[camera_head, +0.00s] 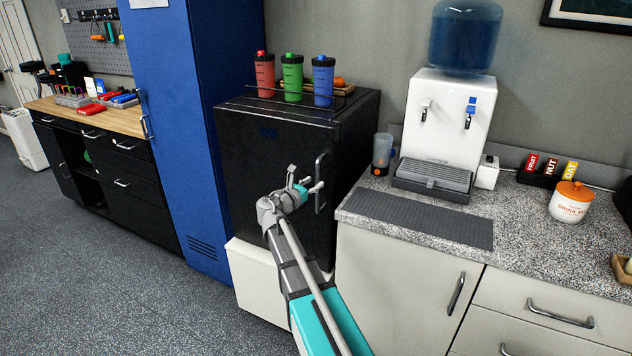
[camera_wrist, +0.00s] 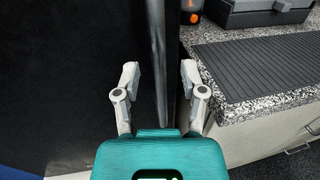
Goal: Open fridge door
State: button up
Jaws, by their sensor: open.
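The small black fridge (camera_head: 265,150) stands on a white base between the blue locker and the counter. Its door looks shut. A vertical bar handle (camera_head: 320,172) is on the right side of the door front. My gripper (camera_head: 306,181) is at the handle with its fingers spread. In the wrist view, the handle (camera_wrist: 158,45) runs upright between the two open fingers (camera_wrist: 160,80), with a gap on each side. The black door face (camera_wrist: 60,70) fills the left of that view.
Red, green and blue shaker bottles (camera_head: 292,78) stand in a tray on the fridge top. The granite counter (camera_head: 510,235) with a water dispenser (camera_head: 448,118) is close on the right. The blue locker (camera_head: 190,130) is on the left. Open floor (camera_head: 130,290) lies at front left.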

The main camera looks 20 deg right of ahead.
jog(key=shift+x, duration=1.35)
jog(key=shift+c, duration=0.3)
grip_shut()
jog(key=shift+s+a, duration=0.1)
